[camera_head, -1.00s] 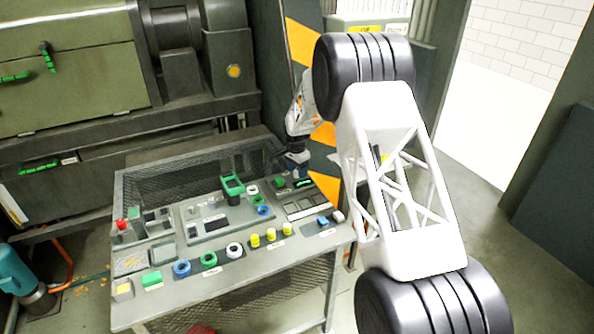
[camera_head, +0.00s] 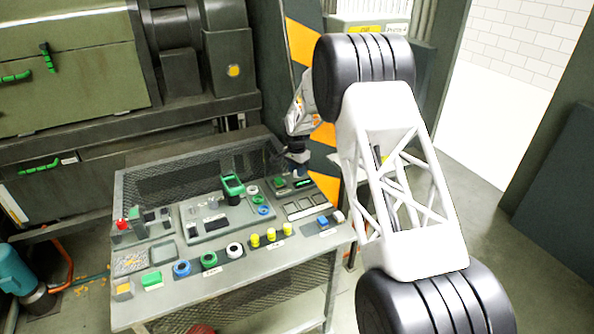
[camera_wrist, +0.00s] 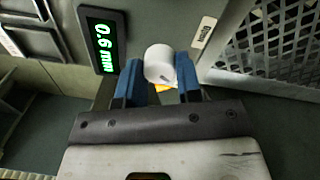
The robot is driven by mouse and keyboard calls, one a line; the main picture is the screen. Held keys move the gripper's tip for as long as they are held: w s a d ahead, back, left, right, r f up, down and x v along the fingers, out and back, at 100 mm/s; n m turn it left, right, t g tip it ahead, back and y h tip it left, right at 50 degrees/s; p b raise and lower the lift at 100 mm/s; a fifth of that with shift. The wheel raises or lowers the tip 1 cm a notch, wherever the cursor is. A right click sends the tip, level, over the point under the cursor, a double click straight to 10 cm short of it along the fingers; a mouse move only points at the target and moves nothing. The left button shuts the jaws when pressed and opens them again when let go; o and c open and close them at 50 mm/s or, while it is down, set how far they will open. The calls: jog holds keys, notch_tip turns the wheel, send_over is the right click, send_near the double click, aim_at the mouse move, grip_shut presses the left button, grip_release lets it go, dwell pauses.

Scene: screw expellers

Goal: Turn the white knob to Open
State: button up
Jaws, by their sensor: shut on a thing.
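In the wrist view a white round knob (camera_wrist: 158,64) sits between the blue fingers of my gripper (camera_wrist: 157,78), which is shut on it. A short dark line shows on the knob's face. A label reading "Open" (camera_wrist: 204,32) is to the right of the knob, beyond the right finger. In the head view my gripper (camera_head: 298,164) is at the back right of the control desk (camera_head: 212,279). The knob it holds cannot be made out there.
A display reading "0.6 mm" (camera_wrist: 103,42) is left of the knob. A mesh panel (camera_wrist: 278,40) is at the right.

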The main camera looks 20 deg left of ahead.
jog(key=n, duration=0.3)
jog(key=shift+n, duration=0.3)
jog(key=n, duration=0.3)
jog(key=shift+n, duration=0.4)
jog(key=n, duration=0.3)
jog(key=shift+n+t, duration=0.3)
jog(key=shift+n, duration=2)
jog(key=o, duration=0.9)
jog(key=shift+o, duration=0.2)
jog(key=shift+s+a+r, duration=0.1)
jog(key=shift+s+r, duration=0.05)
jog(key=shift+r, duration=3.75)
